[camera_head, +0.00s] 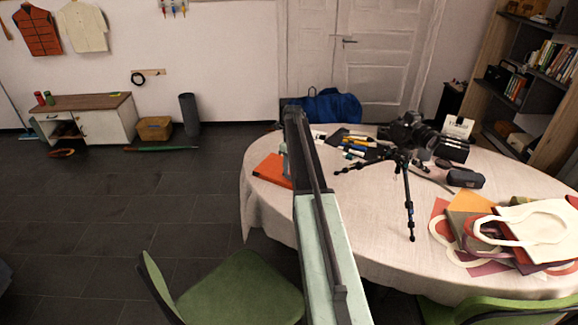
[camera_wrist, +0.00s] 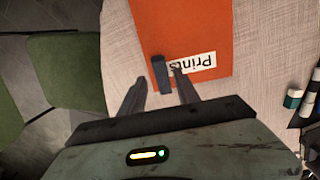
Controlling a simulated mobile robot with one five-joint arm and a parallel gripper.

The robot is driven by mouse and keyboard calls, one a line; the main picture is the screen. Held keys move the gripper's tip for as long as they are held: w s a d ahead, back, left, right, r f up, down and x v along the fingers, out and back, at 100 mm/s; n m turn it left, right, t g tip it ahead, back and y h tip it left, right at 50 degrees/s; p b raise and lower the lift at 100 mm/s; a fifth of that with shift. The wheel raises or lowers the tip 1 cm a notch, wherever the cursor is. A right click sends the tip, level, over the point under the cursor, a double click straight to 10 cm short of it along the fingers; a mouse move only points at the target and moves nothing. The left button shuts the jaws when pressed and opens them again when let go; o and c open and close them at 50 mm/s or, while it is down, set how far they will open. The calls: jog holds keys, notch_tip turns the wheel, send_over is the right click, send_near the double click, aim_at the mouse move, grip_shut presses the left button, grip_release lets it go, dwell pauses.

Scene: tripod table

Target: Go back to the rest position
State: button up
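My arm reaches forward over the left part of the round table (camera_head: 262,205). In the head view my gripper is mostly hidden behind the arm. In the wrist view my gripper (camera_wrist: 158,75) shows two dark fingers spread apart, pointing at the orange folder labelled "Prints" (camera_wrist: 205,25). The orange folder also shows in the head view (camera_head: 271,171), left of my arm.
A black tripod with camera (camera_head: 408,190) stands on the table, right of my arm. Bags (camera_head: 535,225) lie at the right. A green chair (camera_head: 240,288) stands close at the left front; another chair (camera_head: 500,308) is at the right front. The floor (camera_head: 100,220) farther left is open.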

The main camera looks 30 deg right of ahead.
notch_tip(320, 180, up, 3)
jog(key=shift+s+r+p, duration=0.1)
jog(key=shift+p, duration=0.75)
